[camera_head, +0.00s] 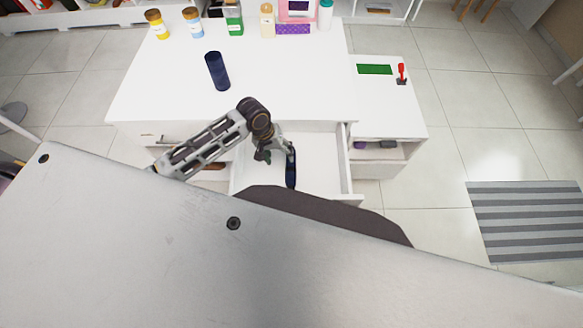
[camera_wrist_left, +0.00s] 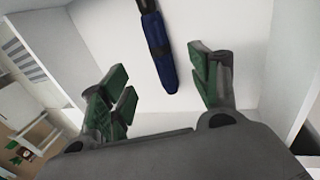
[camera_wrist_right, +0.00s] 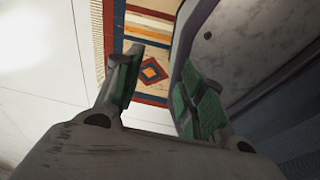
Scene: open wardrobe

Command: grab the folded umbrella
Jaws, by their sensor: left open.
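The folded umbrella (camera_head: 291,168) is dark blue and slim. It lies in the open white drawer (camera_head: 322,165), and its near end is hidden behind my own body in the head view. In the left wrist view the umbrella (camera_wrist_left: 160,55) lies on the drawer floor, between the lines of the two fingers and beyond them. My left gripper (camera_head: 272,155) is over the drawer beside the umbrella, open and empty; it also shows in the left wrist view (camera_wrist_left: 160,85). My right gripper (camera_wrist_right: 160,85) is open and empty, away from the drawer.
A dark blue cylinder (camera_head: 217,70) stands on the white desk (camera_head: 160,95). Jars (camera_head: 157,24) and boxes line its back edge. A green pad (camera_head: 374,69) and a red-handled item (camera_head: 402,73) are at right. A patterned rug (camera_wrist_right: 150,68) lies below my right gripper.

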